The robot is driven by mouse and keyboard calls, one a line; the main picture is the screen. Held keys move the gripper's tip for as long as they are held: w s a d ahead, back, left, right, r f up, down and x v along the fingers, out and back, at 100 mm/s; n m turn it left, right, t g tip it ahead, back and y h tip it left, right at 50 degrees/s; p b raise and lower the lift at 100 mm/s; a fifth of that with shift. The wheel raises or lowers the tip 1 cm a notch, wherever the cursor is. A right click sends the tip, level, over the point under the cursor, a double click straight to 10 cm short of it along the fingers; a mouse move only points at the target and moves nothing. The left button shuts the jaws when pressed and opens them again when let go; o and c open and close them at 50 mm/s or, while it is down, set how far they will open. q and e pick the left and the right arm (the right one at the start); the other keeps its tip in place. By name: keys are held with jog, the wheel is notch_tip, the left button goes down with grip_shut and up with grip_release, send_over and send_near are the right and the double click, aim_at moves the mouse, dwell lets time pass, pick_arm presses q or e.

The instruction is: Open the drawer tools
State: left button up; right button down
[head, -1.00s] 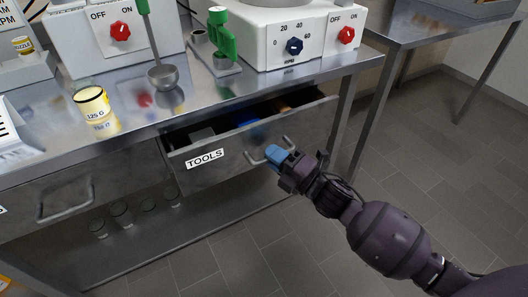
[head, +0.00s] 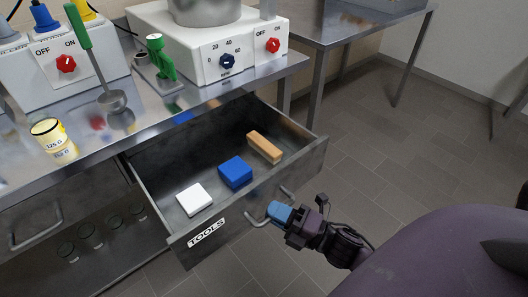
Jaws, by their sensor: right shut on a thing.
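The drawer labelled TOOLS (head: 262,206) is pulled well out from under the steel bench in the head view. Its inside shows a white block (head: 194,199), a blue block (head: 235,172) and an orange-brown bar (head: 264,147). My right gripper (head: 281,213), with blue fingertips, is shut on the drawer's handle (head: 259,221) at the drawer's front. The fingertips hide part of the handle. My left gripper is not in view.
The steel bench (head: 102,139) carries a white machine with dials (head: 205,55), a ladle (head: 112,100), a green-handled tool (head: 160,62) and a yellow-labelled jar (head: 54,140). Another closed drawer's handle (head: 35,230) is at left. Open floor lies right of the drawer.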

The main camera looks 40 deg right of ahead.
jog(key=shift+s, duration=1.15)
jog(key=c, duration=1.1)
grip_release()
jog(key=shift+c, duration=0.2)
jog(key=shift+s+d, duration=0.1)
jog(key=v, duration=1)
jog(key=shift+s+p, duration=0.3)
jog(key=shift+p, duration=0.1)
jog(key=shift+d, duration=0.15)
